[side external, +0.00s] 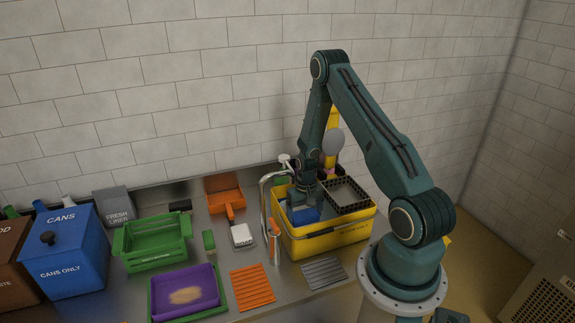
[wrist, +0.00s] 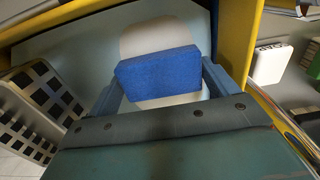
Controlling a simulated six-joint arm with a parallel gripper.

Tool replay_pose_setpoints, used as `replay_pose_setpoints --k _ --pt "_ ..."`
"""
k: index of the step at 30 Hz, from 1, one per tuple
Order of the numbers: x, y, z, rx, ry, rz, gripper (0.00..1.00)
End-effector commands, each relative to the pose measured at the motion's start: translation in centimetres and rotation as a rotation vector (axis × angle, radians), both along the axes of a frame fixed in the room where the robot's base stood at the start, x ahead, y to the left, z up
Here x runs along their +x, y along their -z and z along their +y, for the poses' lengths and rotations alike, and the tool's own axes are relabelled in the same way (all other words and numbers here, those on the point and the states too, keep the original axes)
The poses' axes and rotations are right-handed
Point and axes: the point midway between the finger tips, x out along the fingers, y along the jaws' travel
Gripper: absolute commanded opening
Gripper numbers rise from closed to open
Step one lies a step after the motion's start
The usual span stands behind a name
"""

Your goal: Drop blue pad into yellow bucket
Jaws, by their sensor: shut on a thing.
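The blue pad (side external: 302,215) shows as a blue patch inside the left part of the yellow bucket's (side external: 330,238) opening. In the wrist view, the blue pad (wrist: 158,70) is a rough-faced block between the two fingers of my gripper (wrist: 160,88). My gripper (side external: 300,201) points down over the bucket's left part and is shut on the pad. The bucket's yellow walls (wrist: 240,38) flank it in the wrist view. I cannot tell whether the pad touches the bucket's floor.
A black-edged basket (side external: 346,195) sits in the right part of the bucket, and its grid (wrist: 38,110) shows left in the wrist view. A pale rounded shape (wrist: 150,40) lies behind the pad. A curved metal tap (side external: 264,205) stands close left of the bucket.

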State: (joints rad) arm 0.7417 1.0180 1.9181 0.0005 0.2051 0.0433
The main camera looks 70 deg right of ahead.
Motion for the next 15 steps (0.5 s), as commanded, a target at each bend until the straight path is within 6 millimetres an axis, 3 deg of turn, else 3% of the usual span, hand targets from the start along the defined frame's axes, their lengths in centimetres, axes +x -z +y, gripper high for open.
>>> replay_pose_setpoints --k 6,15 --pt "0.0 2.1 0.0 0.001 0.0 0.001 0.64" --pt "0.0 2.5 0.0 0.0 0.0 0.0 0.64"
